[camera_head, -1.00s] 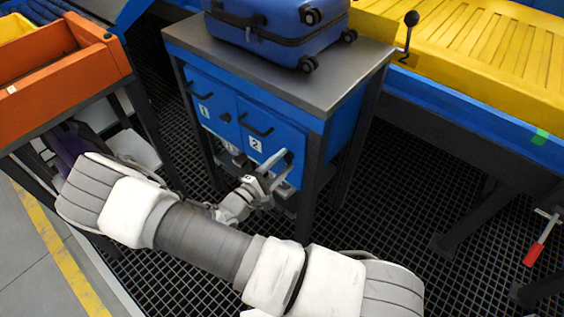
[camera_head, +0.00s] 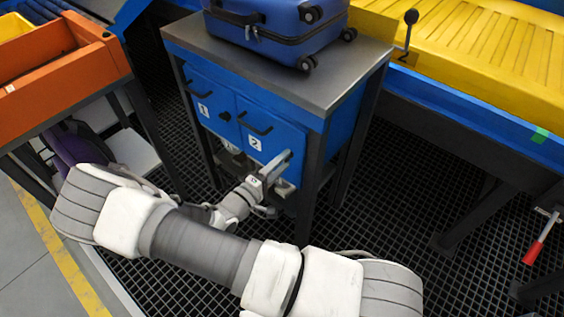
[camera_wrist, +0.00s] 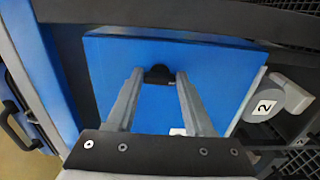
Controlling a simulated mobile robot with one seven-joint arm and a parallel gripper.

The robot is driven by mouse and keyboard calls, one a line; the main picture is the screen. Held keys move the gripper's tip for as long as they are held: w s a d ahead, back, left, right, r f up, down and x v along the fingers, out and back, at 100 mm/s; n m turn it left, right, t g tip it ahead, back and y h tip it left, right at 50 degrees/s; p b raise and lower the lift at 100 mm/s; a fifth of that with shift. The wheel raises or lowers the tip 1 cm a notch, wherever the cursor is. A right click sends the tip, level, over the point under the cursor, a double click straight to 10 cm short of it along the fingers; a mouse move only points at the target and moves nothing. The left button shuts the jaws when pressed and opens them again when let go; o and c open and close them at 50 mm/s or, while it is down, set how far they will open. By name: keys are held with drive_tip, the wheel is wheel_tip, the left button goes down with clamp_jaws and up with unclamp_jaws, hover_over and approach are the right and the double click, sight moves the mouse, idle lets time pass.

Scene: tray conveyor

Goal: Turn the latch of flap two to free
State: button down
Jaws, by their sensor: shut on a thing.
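Flap two (camera_head: 270,130) is the right blue door on the front of the cabinet. It bears a black handle and a white label "2", and looks closed. My gripper (camera_head: 286,158) is at the flap's right edge. The blue flap face (camera_wrist: 215,75) lies behind the fingers.
Flap one (camera_head: 205,100) is to the left, with a dark knob (camera_head: 225,116) near its right edge. A blue suitcase (camera_head: 275,30) lies on the cabinet top (camera_head: 330,75). An orange bin (camera_head: 60,85) stands at left; the yellow conveyor (camera_head: 480,55) is at right.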

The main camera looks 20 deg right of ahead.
drive_tip(key=shift+a, duration=0.1)
drive_tip(key=shift+c, duration=1.4)
unclamp_jaws()
drive_tip(key=p+v, duration=0.2)
drive_tip(key=v, duration=1.5)
drive_tip(key=shift+s+p, duration=0.15)
drive_tip(key=shift+p, duration=0.15)
drive_tip(key=shift+r, duration=0.1)
